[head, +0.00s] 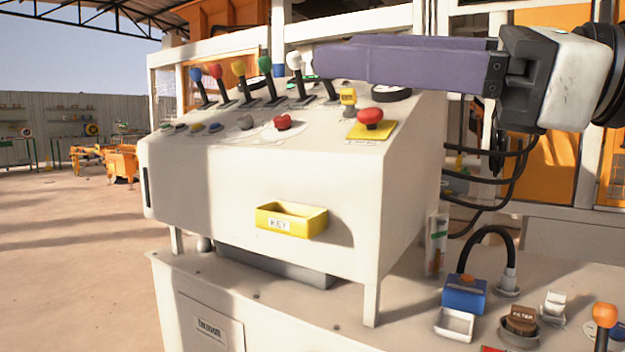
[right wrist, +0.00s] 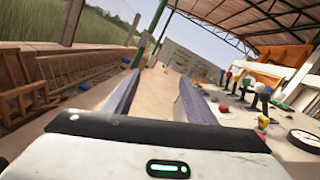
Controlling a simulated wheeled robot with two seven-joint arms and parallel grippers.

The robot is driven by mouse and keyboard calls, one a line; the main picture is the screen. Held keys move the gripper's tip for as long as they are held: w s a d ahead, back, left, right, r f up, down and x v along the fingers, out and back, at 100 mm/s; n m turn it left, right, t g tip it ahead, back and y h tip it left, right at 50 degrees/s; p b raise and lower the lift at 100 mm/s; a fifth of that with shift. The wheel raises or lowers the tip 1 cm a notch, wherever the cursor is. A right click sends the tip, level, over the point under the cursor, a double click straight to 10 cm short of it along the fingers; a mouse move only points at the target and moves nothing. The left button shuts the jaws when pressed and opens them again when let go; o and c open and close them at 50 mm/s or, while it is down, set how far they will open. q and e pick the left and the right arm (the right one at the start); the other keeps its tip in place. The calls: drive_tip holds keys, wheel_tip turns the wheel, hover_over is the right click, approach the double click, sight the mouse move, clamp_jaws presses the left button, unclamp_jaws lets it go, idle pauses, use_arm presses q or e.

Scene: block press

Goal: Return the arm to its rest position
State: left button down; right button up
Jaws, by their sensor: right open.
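My right gripper (head: 336,58) reaches in from the upper right of the head view, its long purple fingers pointing left, level above the white console (head: 270,200). The fingers overlap in that view. In the right wrist view the two fingers of the gripper (right wrist: 160,82) stand apart with a clear gap, and nothing is between them. The fingers cover part of the console's back edge in the head view; I cannot tell their exact height above it. My left gripper is not in view.
The console carries several coloured levers (head: 240,80), a red mushroom button (head: 370,117) and a yellow KEY tray (head: 291,220). A blue box (head: 464,294), a brown filter piece (head: 521,319) and an orange-knobbed lever (head: 604,316) stand lower right. Black cables (head: 505,178) hang below my right arm. Open floor lies left.

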wheel_tip(320, 180, down, 7)
drive_tip(key=a+m+g+y, duration=0.3)
drive_tip(key=m+g+y, duration=0.1)
drive_tip(key=w+d+f+n+t+h, duration=0.3)
drive_tip(key=d+f+n+t+h, duration=0.15)
drive_tip(key=f+n, duration=0.7)
drive_tip(key=w+d+f+n+t+h, duration=0.3)
drive_tip(key=f+n+t+h, duration=0.25)
drive_tip(key=f+n, duration=0.6)
drive_tip(key=w+d+f+n+t+h, duration=0.3)
drive_tip(key=d+f+n+t+h, duration=0.15)
drive_tip(key=f+n, duration=0.75)
drive_tip(key=s+f+m+g+h, duration=0.2)
drive_tip(key=s+f+m+g, duration=0.25)
drive_tip(key=s+f, duration=0.75)
drive_tip(key=s+f+m+g+h, duration=0.2)
drive_tip(key=s+f+m+g, duration=0.35)
drive_tip(key=f, duration=1.05)
use_arm(q)
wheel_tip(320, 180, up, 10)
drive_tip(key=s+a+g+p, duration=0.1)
drive_tip(key=p, duration=1.6)
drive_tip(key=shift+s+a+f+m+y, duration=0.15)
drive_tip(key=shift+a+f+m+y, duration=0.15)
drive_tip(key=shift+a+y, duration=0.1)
use_arm(e)
drive_tip(key=s+d+r, duration=0.1)
drive_tip(key=s+r, duration=0.2)
drive_tip(key=r, duration=0.6)
drive_tip(key=shift+s+d, duration=0.4)
